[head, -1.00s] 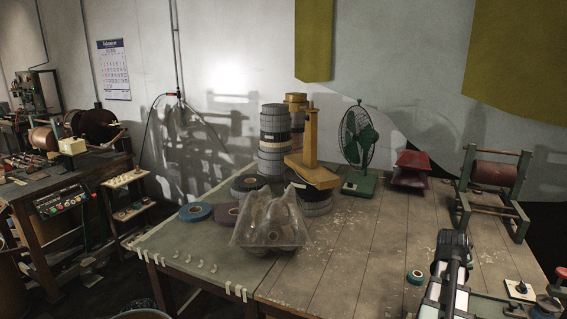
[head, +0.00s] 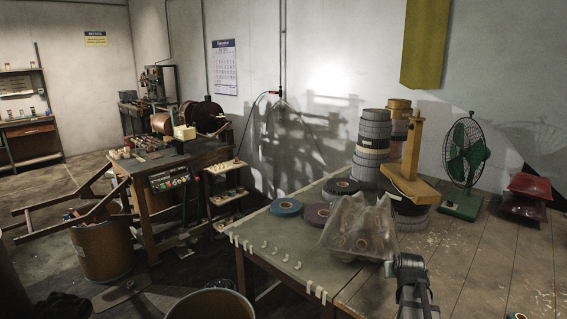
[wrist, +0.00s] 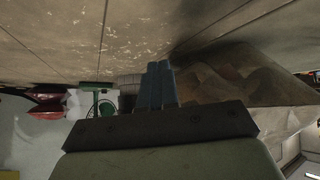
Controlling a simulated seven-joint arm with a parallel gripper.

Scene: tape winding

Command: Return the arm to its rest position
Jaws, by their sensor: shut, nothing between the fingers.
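In the wrist view my gripper (wrist: 158,85) has its dark fingers together, with nothing between them. That view is upside down, with the table top (wrist: 80,35) along its upper part and a clear plastic bag (wrist: 235,80) on the right. In the head view my arm (head: 412,285) rises from the bottom edge over the wooden table (head: 470,270). Its upper end is just right of and below the plastic bag of rolls (head: 358,232) in the picture. Whether they touch cannot be told.
Tape rolls (head: 285,207) and tall roll stacks (head: 374,140) stand behind the bag. A yellow stand (head: 412,150), a green fan (head: 465,155) and red trays (head: 527,195) are farther right. A winding bench (head: 175,165) is at left. The table's front right is mostly clear.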

